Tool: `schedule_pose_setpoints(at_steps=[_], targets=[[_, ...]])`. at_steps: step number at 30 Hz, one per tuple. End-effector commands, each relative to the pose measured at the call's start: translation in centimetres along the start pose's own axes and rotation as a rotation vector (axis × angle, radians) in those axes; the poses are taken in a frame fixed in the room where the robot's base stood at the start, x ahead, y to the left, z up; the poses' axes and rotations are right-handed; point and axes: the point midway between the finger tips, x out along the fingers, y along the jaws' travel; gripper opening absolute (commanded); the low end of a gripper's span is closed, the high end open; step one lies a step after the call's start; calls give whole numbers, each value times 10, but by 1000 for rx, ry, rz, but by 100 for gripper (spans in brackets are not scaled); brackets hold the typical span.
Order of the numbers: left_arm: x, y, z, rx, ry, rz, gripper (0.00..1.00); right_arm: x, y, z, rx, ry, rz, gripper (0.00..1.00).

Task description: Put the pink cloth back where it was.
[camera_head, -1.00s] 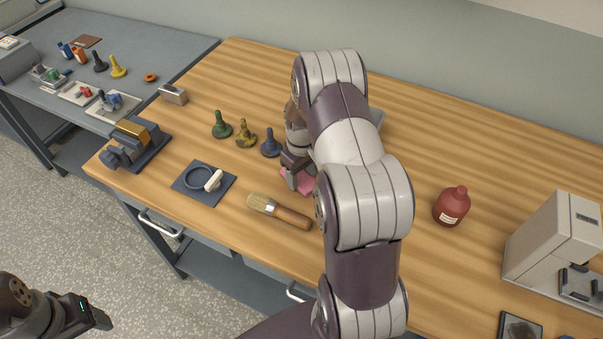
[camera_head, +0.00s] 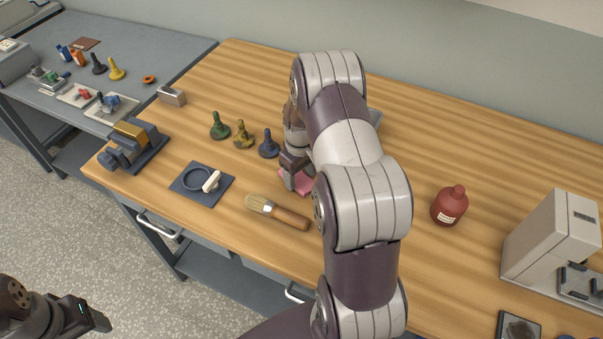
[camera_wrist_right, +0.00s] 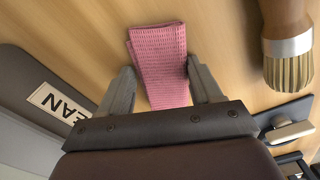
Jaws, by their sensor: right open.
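The pink cloth (camera_head: 304,184) lies on the wooden table, partly hidden by my right gripper and arm in the head view. In the right wrist view the cloth (camera_wrist_right: 160,62) is a folded, ribbed strip between the spread fingers. My right gripper (camera_head: 289,178) is low over the table at the cloth. Its fingers (camera_wrist_right: 162,88) are open, one on each side of the cloth, with the right finger close to its edge. My left gripper (camera_head: 88,316) is at the lower left, off the table; its jaw opening does not show clearly.
A brush (camera_head: 278,212) lies in front of the cloth. Blue (camera_head: 269,146), yellow and green spindle pieces stand behind left. A mat with a ring (camera_head: 203,184) lies left, a red bottle (camera_head: 449,206) right. A grey labelled container (camera_wrist_right: 40,100) is beside the gripper.

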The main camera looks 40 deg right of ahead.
Motion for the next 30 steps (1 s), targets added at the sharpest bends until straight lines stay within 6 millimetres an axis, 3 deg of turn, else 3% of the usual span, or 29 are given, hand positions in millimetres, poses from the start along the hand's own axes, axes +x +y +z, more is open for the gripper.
schedule_pose_setpoints(at_steps=[2, 12, 17, 20, 22, 24, 27, 30], targets=[[-1, 0, 0, 0, 1, 0, 66, -5, -6, 7, 0, -24, -16, 84], [10, 0, 1, 0, 0, 0, 66, -98, -2, 3, -1, -14, -9, 84], [11, 0, 1, 0, 0, 0, 66, -120, -4, 2, -1, -13, -8, 84], [11, 0, 1, 0, 0, 0, 66, -127, -36, 7, -2, -1, -2, 84], [11, 0, 1, 0, 0, 0, 66, -129, -77, 19, 6, 21, 6, 84], [10, 0, 1, 0, 0, 0, 66, -129, -118, 40, 19, 48, 10, 84], [10, 0, 1, 0, 0, 0, 66, -126, -161, 75, 37, 82, 7, 84], [10, 0, 1, 0, 0, 0, 66, -122, -184, 102, 52, 104, 1, 84]])
